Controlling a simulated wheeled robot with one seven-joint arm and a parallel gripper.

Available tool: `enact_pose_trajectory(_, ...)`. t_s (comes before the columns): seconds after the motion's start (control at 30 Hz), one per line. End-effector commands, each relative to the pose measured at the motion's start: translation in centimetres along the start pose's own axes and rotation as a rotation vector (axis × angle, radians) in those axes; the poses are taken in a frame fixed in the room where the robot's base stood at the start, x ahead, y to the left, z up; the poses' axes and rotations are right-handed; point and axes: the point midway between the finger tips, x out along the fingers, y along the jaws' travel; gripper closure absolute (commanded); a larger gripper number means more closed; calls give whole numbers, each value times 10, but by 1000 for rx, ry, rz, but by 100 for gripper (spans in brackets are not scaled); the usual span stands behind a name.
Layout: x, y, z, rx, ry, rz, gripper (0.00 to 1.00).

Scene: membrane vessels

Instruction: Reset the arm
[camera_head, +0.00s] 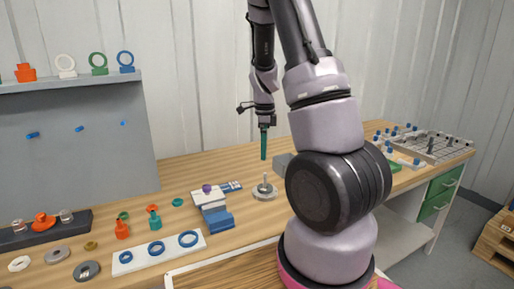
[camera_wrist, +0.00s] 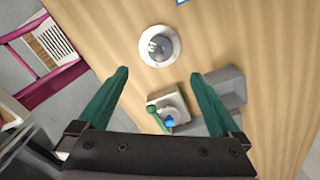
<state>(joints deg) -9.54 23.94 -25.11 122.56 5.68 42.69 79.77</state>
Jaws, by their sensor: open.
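My gripper (camera_head: 264,143) hangs above the wooden workbench (camera_head: 180,172), fingers pointing down, in the head view. In the wrist view its two green fingers (camera_wrist: 160,80) are spread wide with nothing between them, so it is open and empty. Below it in the wrist view is a round metal disc with a central post (camera_wrist: 160,46); this disc also shows in the head view (camera_head: 264,190). A grey block (camera_wrist: 226,88) and a small light fixture with green and blue parts (camera_wrist: 168,112) lie below the fingers. My upper arm hides part of the bench in the head view.
A blue and white vise-like fixture (camera_head: 213,212) stands left of the disc. A white board with blue rings (camera_head: 158,252) lies at the front left. A shelf (camera_head: 70,84) holds coloured rings. A metal rack (camera_head: 428,147) stands at the right end. Bare wood lies behind the fixture.

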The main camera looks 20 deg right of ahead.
Motion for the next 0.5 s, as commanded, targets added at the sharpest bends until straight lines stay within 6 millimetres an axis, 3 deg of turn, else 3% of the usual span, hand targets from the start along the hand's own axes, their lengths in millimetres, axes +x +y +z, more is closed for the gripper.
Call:
enact_pose_trajectory(0.27, -10, 3, 3, -35, -19, -10, 0)
enact_pose_trajectory(0.37, -34, 12, 11, -127, -62, -37, 0)
enact_pose_trajectory(0.5, -87, 36, 25, -352, -140, -115, 0)
